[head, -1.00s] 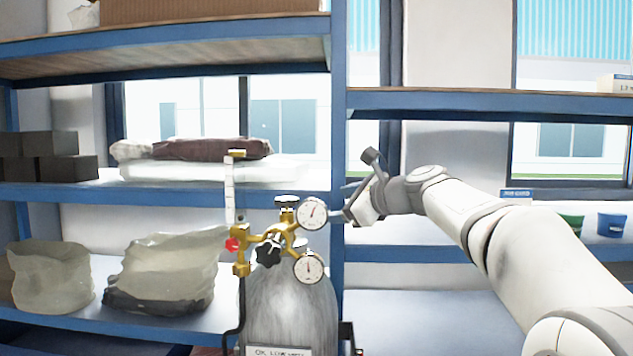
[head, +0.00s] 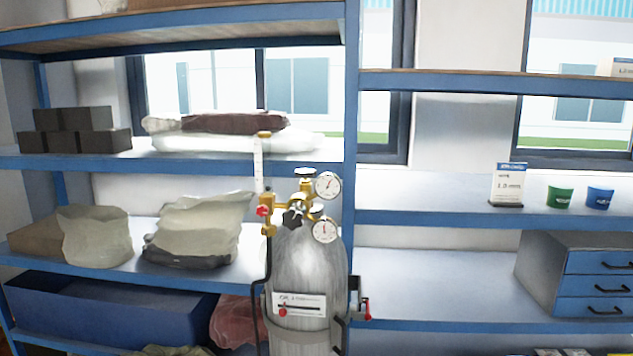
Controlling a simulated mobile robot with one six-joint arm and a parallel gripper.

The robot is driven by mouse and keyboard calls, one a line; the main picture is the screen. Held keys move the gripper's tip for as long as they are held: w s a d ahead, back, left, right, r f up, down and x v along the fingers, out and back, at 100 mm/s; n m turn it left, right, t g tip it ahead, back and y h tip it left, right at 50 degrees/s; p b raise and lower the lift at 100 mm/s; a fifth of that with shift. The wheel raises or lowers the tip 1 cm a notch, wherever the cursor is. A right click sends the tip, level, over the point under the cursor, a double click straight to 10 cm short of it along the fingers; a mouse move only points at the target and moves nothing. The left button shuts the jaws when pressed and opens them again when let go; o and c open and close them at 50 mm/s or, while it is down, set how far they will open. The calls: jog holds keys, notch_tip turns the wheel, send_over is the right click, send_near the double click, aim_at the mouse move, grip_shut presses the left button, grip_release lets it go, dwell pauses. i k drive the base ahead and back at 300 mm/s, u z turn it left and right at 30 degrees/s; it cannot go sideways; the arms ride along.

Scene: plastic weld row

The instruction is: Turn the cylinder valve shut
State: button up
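The grey gas cylinder (head: 309,262) stands upright in the middle of the head view, in front of the shelving. A brass valve and regulator (head: 270,229) sit on its top. A chrome-topped knob (head: 305,173) is uppermost, and a black star-shaped knob (head: 293,216) faces me below it. Two round gauges are on the right, an upper one (head: 327,185) and a lower one (head: 325,230). A red knob (head: 262,211) is on the left, beside an upright flow tube (head: 259,165). My gripper is out of view. I cannot tell how far the valve is turned.
Blue shelving (head: 351,120) stands close behind the cylinder. A dark frame (head: 359,318) with red parts surrounds its lower body. Sacks (head: 195,232) and dark blocks (head: 75,130) fill the left shelves. Cups (head: 560,197) and a drawer unit (head: 585,272) are on the right.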

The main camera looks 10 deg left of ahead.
aim_at(306, 173)
jog(key=z, duration=0.1)
jog(key=k, duration=0.75)
jog(key=u, duration=2.25)
jog(key=i, duration=1.6)
jog(key=z, duration=2.55)
jog(key=i, duration=1)
jog(key=u, duration=0.2)
